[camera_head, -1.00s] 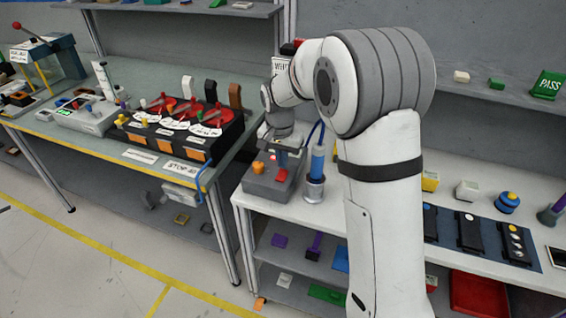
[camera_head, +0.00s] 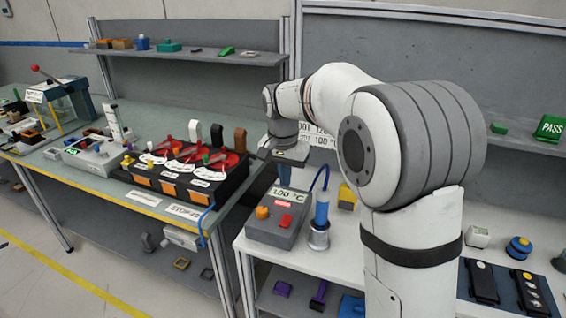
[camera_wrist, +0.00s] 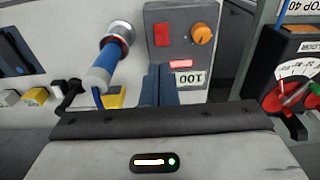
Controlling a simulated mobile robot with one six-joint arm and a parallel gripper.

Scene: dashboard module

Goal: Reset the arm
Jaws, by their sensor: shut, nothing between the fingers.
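My white and grey arm stands at the right of the head view and reaches left. My gripper (camera_head: 284,174) is shut and empty, above the grey control station (camera_head: 263,232) and apart from it. In the wrist view my closed fingers (camera_wrist: 158,85) point toward the station (camera_wrist: 177,15), beside its small display label (camera_wrist: 188,79). The station's red button (camera_head: 286,221) and orange knob (camera_head: 262,212) are both clear of the fingers. A blue-handled tool (camera_head: 321,208) stands upright in its holder to the right of the station.
A black box with red dials and levers (camera_head: 185,168) stands on the left bench (camera_head: 60,185). A shelf with small items (camera_head: 200,58) runs behind. Black switch panels (camera_head: 530,288) lie on the right bench. A green PASS block (camera_head: 549,128) sits on the right shelf.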

